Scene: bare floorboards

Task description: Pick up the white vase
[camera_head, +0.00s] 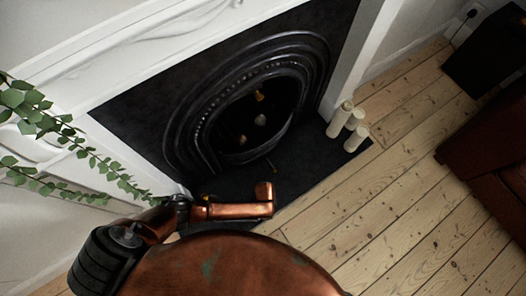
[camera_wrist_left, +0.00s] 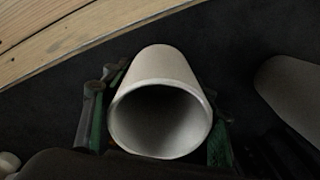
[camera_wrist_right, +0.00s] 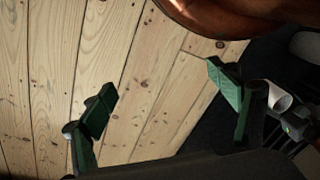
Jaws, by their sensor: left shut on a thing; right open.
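The white vase (camera_wrist_left: 160,68) fills the middle of the left wrist view, its round open mouth facing the camera. My left gripper (camera_wrist_left: 160,90) is shut on it, with one finger on each side of its wall. The right wrist view shows a small white conical shape (camera_wrist_right: 279,96) at the right edge beside my left gripper (camera_wrist_right: 294,122), which looks like the same vase. My right gripper (camera_wrist_right: 165,97) is open and empty above the floorboards, its green-padded fingers wide apart. In the head view neither gripper's fingers nor the vase can be made out.
A black fireplace (camera_head: 190,130) stands against the wall. Several cream candles (camera_head: 338,120) stand on its dark hearth's right end. Another pale cylinder (camera_wrist_left: 290,86) is right of the vase. Ivy (camera_head: 60,130) hangs at left. A brown leather seat (camera_head: 488,160) is at right. Floorboards (camera_head: 400,190) between are clear.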

